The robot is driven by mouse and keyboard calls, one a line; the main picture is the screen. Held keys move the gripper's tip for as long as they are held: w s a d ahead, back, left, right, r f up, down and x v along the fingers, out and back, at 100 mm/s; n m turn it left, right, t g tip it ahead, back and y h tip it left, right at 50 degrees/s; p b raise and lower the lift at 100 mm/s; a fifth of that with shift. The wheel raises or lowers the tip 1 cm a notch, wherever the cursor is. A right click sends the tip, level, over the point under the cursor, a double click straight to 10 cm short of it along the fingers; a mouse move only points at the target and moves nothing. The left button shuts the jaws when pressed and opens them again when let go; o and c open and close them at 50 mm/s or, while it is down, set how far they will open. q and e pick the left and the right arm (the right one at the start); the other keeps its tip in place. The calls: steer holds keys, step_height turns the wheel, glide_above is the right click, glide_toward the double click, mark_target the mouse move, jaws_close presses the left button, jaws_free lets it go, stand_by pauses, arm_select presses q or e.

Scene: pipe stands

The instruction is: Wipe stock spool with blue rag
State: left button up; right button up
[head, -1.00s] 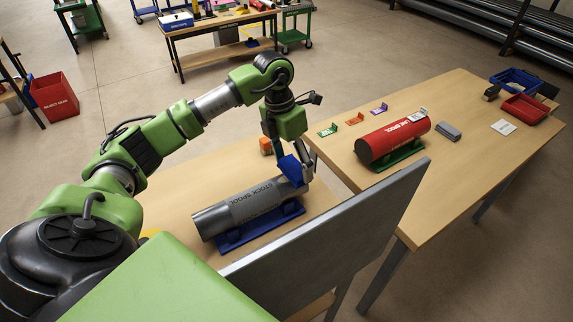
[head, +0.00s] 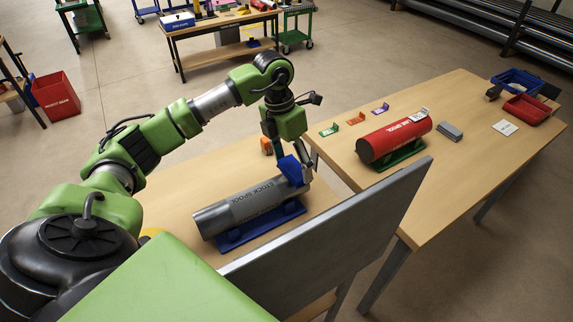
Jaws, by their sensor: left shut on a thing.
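The grey stock spool (head: 245,206) lies on a blue cradle (head: 262,230) on the near wooden table, its label facing up. My left gripper (head: 294,172) points down at the spool's far right end. It is shut on the blue rag (head: 291,169), which hangs between its fingers at the top of that end. The rag appears to touch the spool, though the fingers hide part of the contact. My right gripper is not in view.
A red spool (head: 393,136) rests on a green cradle (head: 402,156) on the right table. Small coloured brackets, a grey block (head: 449,131), a blue bin (head: 515,80) and a red bin (head: 527,109) are there too. An orange object (head: 266,146) sits behind my gripper. A grey panel (head: 330,235) stands in front.

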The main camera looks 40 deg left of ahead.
arm_select(q)
steer(key=shift+w+d, duration=0.1)
steer(key=shift+w, duration=0.1)
steer(key=shift+s+a, duration=0.3)
steer(key=shift+s, duration=0.35)
steer(key=shift+s+a, duration=0.3)
steer(key=shift+s, duration=0.35)
steer(key=shift+w+d, duration=0.3)
steer(key=shift+w, duration=0.35)
steer(key=shift+w+d, duration=0.3)
steer(key=shift+w, duration=0.3)
steer(key=shift+s+a+f, duration=0.15)
steer(key=shift+s+a, duration=0.15)
steer(key=shift+s, duration=0.2)
steer(key=shift+s+a+b, duration=0.3)
steer(key=shift+s+b, duration=0.05)
steer(key=shift+s, duration=0.45)
steer(key=shift+r, duration=0.25)
steer(key=shift+r+p, duration=0.7)
steer(key=shift+r, duration=0.25)
steer(key=shift+w, duration=0.1)
